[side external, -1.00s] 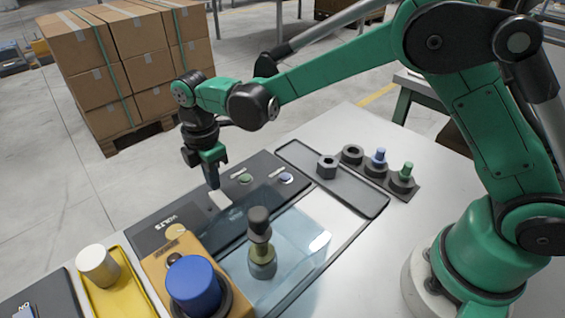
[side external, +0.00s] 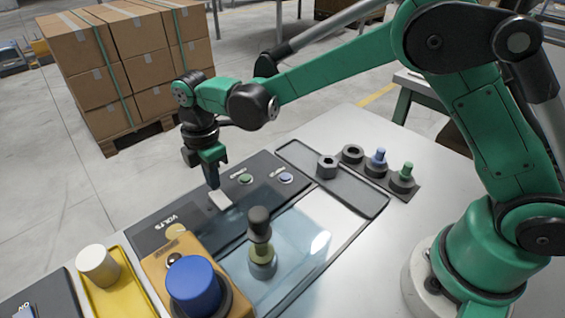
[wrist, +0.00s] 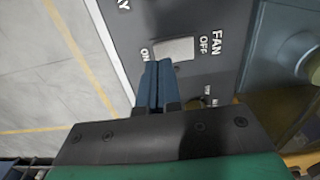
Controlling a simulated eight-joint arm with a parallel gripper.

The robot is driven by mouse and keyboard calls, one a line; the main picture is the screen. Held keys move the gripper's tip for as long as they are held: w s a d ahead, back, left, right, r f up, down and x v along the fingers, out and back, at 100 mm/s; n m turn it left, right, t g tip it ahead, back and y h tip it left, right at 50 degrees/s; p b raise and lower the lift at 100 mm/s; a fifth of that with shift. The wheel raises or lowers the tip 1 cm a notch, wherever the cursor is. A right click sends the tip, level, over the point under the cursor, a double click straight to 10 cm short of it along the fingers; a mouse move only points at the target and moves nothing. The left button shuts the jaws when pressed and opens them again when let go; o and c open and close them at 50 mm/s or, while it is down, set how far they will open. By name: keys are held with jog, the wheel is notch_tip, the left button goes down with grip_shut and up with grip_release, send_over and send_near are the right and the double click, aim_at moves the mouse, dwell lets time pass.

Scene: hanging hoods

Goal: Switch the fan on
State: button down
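The white fan switch (wrist: 174,49) is a flat rocker on a dark panel, with FAN and OFF lettered on its right and ON on its left in the wrist view. It also shows in the side view (side external: 222,200). My gripper (wrist: 157,64) has its two dark fingers pressed together with nothing between them. The fingertips are at the ON end of the rocker and overlap its lower left corner in the wrist view. In the side view my gripper (side external: 214,186) points down at the rocker's far end. I cannot tell whether the tips touch it.
A green button (side external: 245,179) and a blue button (side external: 286,178) are on the same panel. A clear bluish hood (side external: 300,258) stands in front. A wooden box with a large blue knob (side external: 193,285) is at the front left. A grey tray (side external: 355,198) lies on the right.

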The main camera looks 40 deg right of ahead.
jog(key=shift+f, duration=1.15)
dwell(0.4)
jog(key=shift+r, duration=3.55)
jog(key=shift+d, duration=0.1)
jog(key=s+d+r+m+t, duration=0.2)
jog(key=s+d+m, duration=0.4)
jog(key=m, duration=0.3)
jog(key=s+d+r+m+t, duration=0.3)
jog(key=s+d+m+t, duration=0.2)
jog(key=d+m, duration=0.3)
jog(key=shift+s+d+m, duration=0.15)
jog(key=shift+s+m, duration=0.35)
jog(key=shift+s, duration=0.3)
